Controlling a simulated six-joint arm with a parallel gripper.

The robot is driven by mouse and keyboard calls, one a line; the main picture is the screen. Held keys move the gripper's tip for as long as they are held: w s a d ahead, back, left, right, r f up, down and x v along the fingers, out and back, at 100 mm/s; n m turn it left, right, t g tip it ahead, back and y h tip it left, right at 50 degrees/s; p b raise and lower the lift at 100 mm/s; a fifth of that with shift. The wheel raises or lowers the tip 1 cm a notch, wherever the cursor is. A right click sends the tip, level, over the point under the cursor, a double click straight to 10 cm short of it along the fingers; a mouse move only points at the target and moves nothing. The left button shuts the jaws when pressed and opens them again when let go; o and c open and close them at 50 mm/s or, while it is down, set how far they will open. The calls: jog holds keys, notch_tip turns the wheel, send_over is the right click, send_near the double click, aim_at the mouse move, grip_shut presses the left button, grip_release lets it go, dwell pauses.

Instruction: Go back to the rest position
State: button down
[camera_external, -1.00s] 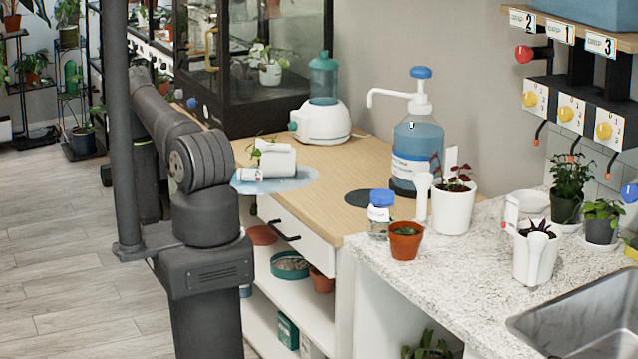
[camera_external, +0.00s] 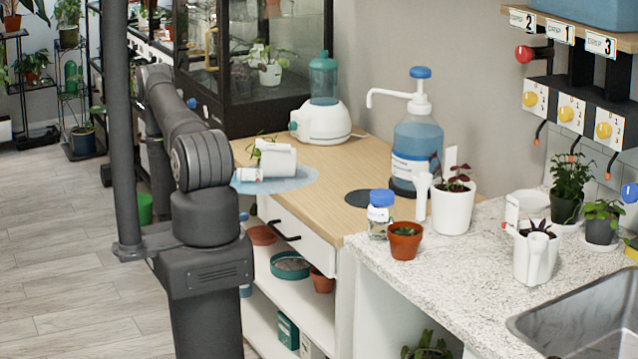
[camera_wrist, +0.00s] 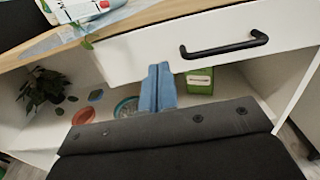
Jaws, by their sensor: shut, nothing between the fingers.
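My gripper (camera_wrist: 158,90) shows in the wrist view as two blue fingers pressed together, with nothing between them. It points toward the cabinet's open shelf, just below the white drawer (camera_wrist: 140,52) with its black handle (camera_wrist: 224,47). In the external view my arm folds back to the left of the wooden counter, and my gripper is hidden there.
A white pot (camera_external: 278,160) with a plant lies tipped on a blue mat (camera_external: 300,181) at the counter's left edge. A pump bottle (camera_external: 415,140) and a white-based machine (camera_external: 320,123) stand farther back. Shelf items include a green box (camera_wrist: 199,81) and a plant (camera_wrist: 45,88).

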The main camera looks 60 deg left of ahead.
aim_at(275, 210)
jog(key=shift+w, duration=4.2)
